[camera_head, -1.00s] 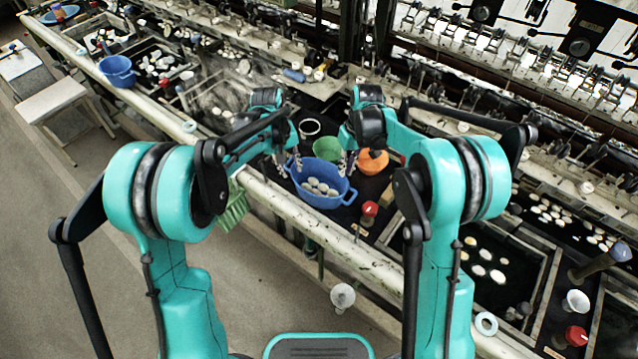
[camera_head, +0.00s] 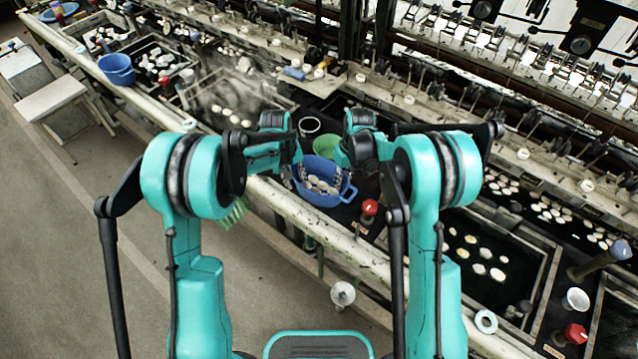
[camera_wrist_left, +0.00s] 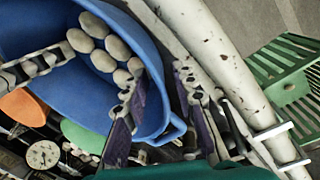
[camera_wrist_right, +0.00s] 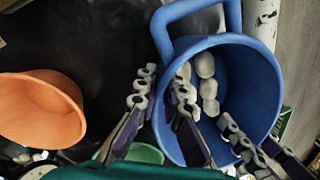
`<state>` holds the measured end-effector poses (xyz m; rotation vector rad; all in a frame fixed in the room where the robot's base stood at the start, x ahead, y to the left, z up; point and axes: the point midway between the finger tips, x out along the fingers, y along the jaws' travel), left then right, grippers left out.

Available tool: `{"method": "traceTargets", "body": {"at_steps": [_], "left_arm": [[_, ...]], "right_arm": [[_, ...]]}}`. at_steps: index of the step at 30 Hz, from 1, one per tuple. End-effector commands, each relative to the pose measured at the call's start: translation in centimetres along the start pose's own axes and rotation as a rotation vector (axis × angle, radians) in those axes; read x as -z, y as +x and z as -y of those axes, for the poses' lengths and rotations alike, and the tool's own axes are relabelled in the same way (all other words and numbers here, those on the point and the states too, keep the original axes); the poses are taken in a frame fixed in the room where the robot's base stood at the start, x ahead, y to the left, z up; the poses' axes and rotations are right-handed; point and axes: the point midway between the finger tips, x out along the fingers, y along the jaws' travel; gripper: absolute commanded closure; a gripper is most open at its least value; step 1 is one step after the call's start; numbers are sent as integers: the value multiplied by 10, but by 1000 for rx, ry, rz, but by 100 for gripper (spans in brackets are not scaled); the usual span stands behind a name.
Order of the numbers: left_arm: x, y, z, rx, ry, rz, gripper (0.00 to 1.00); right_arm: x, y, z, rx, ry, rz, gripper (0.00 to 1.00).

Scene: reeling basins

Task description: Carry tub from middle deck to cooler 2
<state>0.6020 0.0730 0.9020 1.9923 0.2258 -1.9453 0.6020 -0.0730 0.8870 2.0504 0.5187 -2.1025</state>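The blue tub (camera_head: 325,199) stands on the dark middle deck (camera_head: 340,103), with several pale cocoons (camera_head: 322,186) inside. My left gripper (camera_head: 303,174) is open at the tub's left end. In the left wrist view its fingers (camera_wrist_left: 160,105) stand either side of the tub wall, near a handle. My right gripper (camera_head: 337,182) is over the tub. In the right wrist view its fingers (camera_wrist_right: 162,105) are apart, one inside the tub and one outside the rim. The tub's other handle (camera_wrist_right: 233,15) is free. I cannot tell which basin is cooler 2.
A red-topped knob (camera_head: 369,207) is at front right. A pale rail (camera_head: 290,207) runs along the front. Basins (camera_head: 500,262) lie to the right.

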Motion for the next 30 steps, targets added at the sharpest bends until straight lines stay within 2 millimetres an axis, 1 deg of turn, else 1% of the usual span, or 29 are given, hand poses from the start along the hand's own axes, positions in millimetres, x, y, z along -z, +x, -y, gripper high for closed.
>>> {"method": "traceTargets", "body": {"at_steps": [5,6,7,9,18,22,26,30], "left_arm": [[0,0,0,0,0,0,73],[0,0,0,0,0,0,76],[0,0,0,0,0,0,84],[0,0,0,0,0,0,100],[0,-1,0,0,0,0,100],[0,-4,0,0,0,0,100],[0,-13,-2,0,0,0,100],[0,-28,-4,0,0,0,100]], "right_arm": [[0,0,0,0,0,0,92],[0,0,0,0,0,0,95],[0,0,0,0,0,0,100],[0,0,0,0,0,0,100],[0,0,0,0,0,0,100],[0,-4,0,0,0,0,100],[0,-13,2,0,0,0,100],[0,-28,4,0,0,0,100]]}}
